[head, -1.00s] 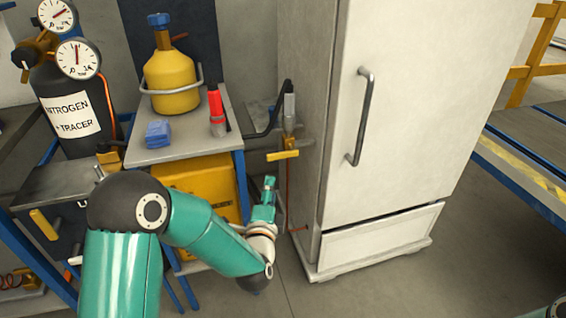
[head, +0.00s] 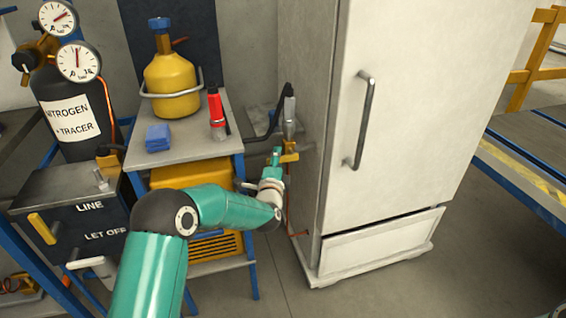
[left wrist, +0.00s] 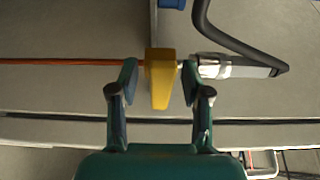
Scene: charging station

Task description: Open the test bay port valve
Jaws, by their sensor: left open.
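The test bay port valve has a yellow handle (head: 289,152) beside the white cabinet's left side, below a grey fitting (head: 289,108). In the left wrist view the yellow handle (left wrist: 161,78) lies between the two fingers of my left gripper (left wrist: 158,85), with a gap visible on each side. The left gripper is open and, in the head view, its tip (head: 277,158) is right at the handle. A copper line and the grey fitting (left wrist: 235,67) meet the valve on opposite sides. My right gripper is not in view.
The white cabinet (head: 400,120) stands just right of the valve. A nitrogen bottle (head: 72,110) stands farther left. A black hose (left wrist: 235,40) runs to the fitting.

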